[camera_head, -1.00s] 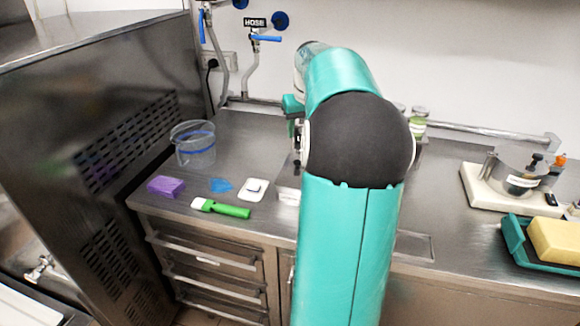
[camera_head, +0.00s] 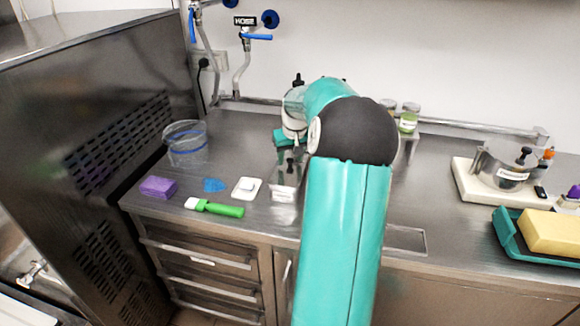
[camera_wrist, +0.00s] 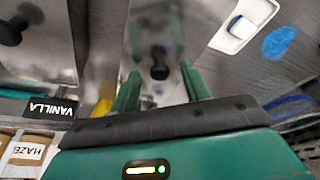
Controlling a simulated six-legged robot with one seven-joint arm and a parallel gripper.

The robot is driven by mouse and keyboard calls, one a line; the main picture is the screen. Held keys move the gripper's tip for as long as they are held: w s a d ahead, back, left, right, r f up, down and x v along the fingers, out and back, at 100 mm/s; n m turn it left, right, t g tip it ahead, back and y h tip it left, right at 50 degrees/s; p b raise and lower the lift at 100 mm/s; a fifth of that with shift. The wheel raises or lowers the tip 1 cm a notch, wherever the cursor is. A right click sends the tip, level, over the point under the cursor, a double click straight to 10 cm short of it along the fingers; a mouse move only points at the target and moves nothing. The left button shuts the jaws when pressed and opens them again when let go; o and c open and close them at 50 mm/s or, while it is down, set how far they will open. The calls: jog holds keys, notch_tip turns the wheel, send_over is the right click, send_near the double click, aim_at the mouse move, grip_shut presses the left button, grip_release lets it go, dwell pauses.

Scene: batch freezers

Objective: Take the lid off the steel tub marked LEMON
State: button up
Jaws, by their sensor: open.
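A steel tub (camera_head: 285,186) with a pale label stands on the counter below my gripper in the head view; the label is too small to read. In the wrist view a shiny steel lid (camera_wrist: 145,35) with a black knob (camera_wrist: 159,65) lies straight ahead of my gripper (camera_wrist: 158,80). My gripper is open, one green finger on each side of the knob in the picture; I cannot tell how far above it they are. No LEMON marking is legible. My arm hides part of the tubs in the head view.
A second steel lid (camera_wrist: 35,40) with a black knob lies left in the wrist view, by a VANILLA label (camera_wrist: 48,108). A white scale-like item (camera_head: 246,188), green-handled tool (camera_head: 218,208), purple sponge (camera_head: 158,187) and clear bucket (camera_head: 187,145) stand left of the tub.

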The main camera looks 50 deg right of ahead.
jog(key=shift+w+f, duration=0.1)
jog(key=shift+f, duration=0.05)
grip_shut()
jog(key=shift+r, duration=0.45)
notch_tip(320, 180, up, 2)
jog(key=shift+r, duration=0.15)
jog(key=s+a+r, duration=0.2)
jog(key=a+r, duration=0.3)
jog(key=a, duration=0.1)
jog(key=s+a+r, duration=0.3)
jog(key=a+r, duration=0.1)
jog(key=a, duration=0.2)
jog(key=shift+s+a+r, duration=0.3)
jog(key=shift+a+r, duration=0.05)
jog(key=shift+r, duration=0.05)
